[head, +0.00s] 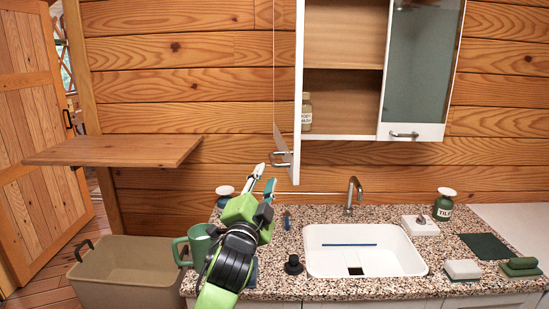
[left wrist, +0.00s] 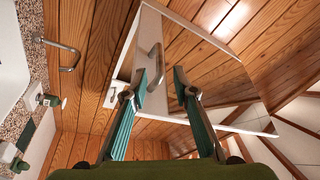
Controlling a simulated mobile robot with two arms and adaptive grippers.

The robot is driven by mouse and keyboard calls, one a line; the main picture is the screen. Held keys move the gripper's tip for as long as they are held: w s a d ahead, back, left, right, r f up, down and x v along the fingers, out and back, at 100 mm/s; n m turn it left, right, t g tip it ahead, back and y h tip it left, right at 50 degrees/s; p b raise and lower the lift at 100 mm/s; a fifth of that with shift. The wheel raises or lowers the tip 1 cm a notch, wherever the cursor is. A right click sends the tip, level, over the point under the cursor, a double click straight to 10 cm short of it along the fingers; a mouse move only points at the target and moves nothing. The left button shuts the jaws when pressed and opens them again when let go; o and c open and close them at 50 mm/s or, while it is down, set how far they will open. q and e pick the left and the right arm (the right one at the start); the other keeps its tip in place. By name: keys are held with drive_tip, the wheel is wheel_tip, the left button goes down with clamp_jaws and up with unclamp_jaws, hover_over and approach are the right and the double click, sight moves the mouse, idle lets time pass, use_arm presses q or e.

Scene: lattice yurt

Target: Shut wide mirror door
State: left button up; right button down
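The wide mirror door (head: 286,85) stands swung out from the left side of the white wall cabinet (head: 346,137), seen nearly edge-on in the head view. Its bar handle (head: 281,158) is near the door's lower end. In the left wrist view the mirror face (left wrist: 215,70) fills the middle, and the handle (left wrist: 155,66) shows just beyond the fingertips. My left gripper (head: 263,179) is open and empty, just below and left of the handle, apparently apart from it. My right gripper is not in view.
The other cabinet door (head: 416,70) is shut. Below are a speckled counter (head: 325,286) with a sink (head: 366,264), tap (head: 353,194) and green mug (head: 197,243). A wooden shelf (head: 115,150) juts out at left, above a bin (head: 125,275).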

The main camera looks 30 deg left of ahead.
sight(272, 157)
use_arm(q)
drive_tip(key=p+x, duration=0.2)
drive_tip(key=x, duration=0.7)
clamp_jaws()
